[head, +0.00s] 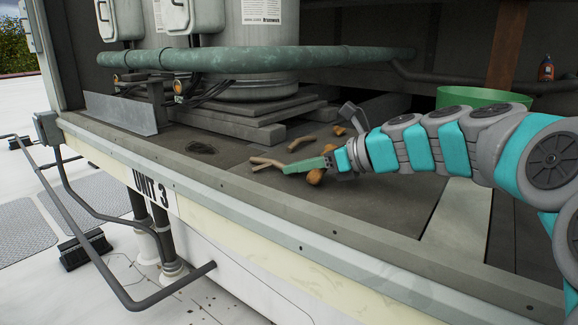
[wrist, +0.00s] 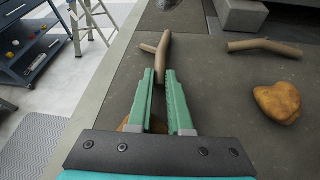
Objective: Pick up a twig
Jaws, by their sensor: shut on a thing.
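A forked brown twig (head: 266,162) lies at the left end of my gripper (head: 290,168) in the head view. In the wrist view, the twig (wrist: 161,58) points away from me, with its near end between the green fingertips of my gripper (wrist: 161,78). The fingers are shut on that near end. The fork is at its far part. I cannot tell whether the twig is clear of the dark floor. A second, bent twig (head: 302,142) lies behind the gripper; it also shows at the right in the wrist view (wrist: 264,46).
A brown lump (head: 315,177) sits under the gripper, partly hidden. Another lump (wrist: 278,102) lies to the right in the wrist view. A dark tangle (head: 201,148) lies left. A green pipe (head: 250,60) crosses behind, and a raised ledge (head: 250,205) runs along the front.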

